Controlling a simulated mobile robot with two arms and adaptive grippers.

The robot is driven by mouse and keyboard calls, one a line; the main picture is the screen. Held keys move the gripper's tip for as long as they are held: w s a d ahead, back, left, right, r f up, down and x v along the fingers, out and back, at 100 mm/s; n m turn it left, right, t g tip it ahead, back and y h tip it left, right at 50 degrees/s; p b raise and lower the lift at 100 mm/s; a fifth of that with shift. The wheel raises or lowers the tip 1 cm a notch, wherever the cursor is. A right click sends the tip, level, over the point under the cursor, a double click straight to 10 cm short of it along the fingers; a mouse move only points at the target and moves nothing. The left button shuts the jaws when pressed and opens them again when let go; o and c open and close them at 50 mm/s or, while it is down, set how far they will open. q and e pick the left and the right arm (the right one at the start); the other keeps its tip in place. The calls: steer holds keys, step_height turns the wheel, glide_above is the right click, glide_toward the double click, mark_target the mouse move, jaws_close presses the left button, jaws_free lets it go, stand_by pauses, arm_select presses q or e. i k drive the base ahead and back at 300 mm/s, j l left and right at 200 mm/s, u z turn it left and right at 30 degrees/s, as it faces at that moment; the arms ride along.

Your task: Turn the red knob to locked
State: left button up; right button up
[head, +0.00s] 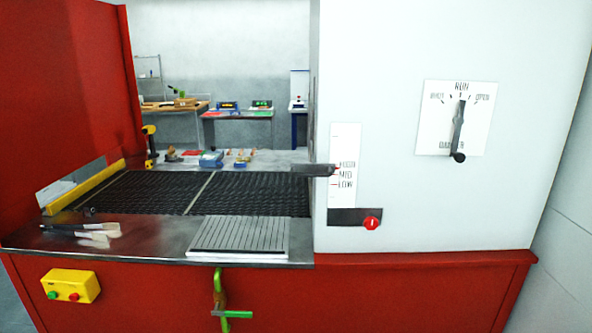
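The red knob (371,223) is small and round, with a pale mark across its face that looks about upright. It sits at the right end of a dark plate (345,216) on the white panel. Any lettering for its positions is too small to read. Neither of my grippers shows in the head view, and nothing touches the knob.
Above the knob are a white scale (345,155) and a dark lever (313,169) sticking out left. A large dial (459,125) is at upper right. Brushes (88,231) and a ribbed plate (240,237) lie on the metal ledge. The panel right of the knob is bare.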

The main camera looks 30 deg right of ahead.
mark_target(371, 223)
steer(key=z, duration=1.25)
